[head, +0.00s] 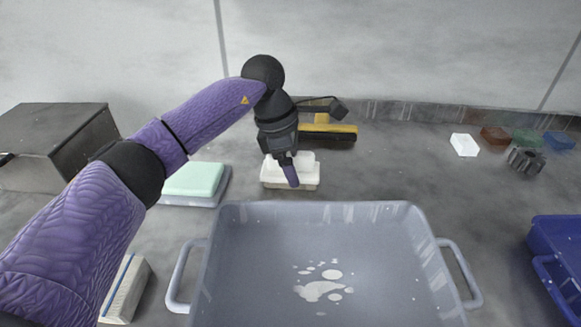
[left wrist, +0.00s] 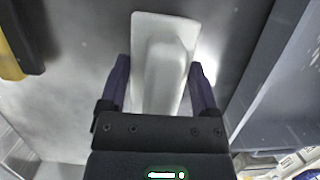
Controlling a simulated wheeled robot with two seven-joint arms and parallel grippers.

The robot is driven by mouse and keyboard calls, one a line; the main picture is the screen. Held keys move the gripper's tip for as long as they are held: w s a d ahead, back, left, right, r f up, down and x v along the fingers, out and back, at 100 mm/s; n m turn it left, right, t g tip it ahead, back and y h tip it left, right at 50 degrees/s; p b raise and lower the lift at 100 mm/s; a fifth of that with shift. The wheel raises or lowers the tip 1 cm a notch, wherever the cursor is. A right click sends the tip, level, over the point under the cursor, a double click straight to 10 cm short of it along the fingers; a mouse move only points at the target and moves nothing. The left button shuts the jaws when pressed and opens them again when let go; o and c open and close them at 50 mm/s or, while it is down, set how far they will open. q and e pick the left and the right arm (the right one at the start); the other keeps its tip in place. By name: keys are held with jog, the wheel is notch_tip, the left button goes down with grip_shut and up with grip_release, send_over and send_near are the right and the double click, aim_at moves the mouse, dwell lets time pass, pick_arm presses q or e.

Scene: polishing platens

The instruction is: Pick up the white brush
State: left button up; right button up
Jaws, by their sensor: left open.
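The white brush (head: 308,178) lies on the grey worktop just behind the large grey tub. It is a pale block with a raised grip along its top. My left gripper (head: 284,170) points down over it and partly hides it. In the left wrist view the brush (left wrist: 163,35) extends between the two dark purple fingers of the open left gripper (left wrist: 160,82), one finger on each side. I cannot tell whether either finger touches it. My right gripper is not in view.
The grey tub (head: 320,215), with white foam inside, stands in front. A yellow-and-black brush (head: 335,129) lies behind. A green sponge (head: 193,180) and a metal box (head: 60,135) are left. Small coloured blocks (head: 495,136) and a blue crate (head: 560,262) are right.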

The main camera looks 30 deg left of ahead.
pick_arm(q)
jog(key=c, duration=1)
notch_tip(320, 180, up, 11)
jog(key=p, duration=0.4)
jog(key=shift+f+p, duration=0.15)
jog(key=shift+p, duration=0.25)
jog(key=shift+f, duration=0.1)
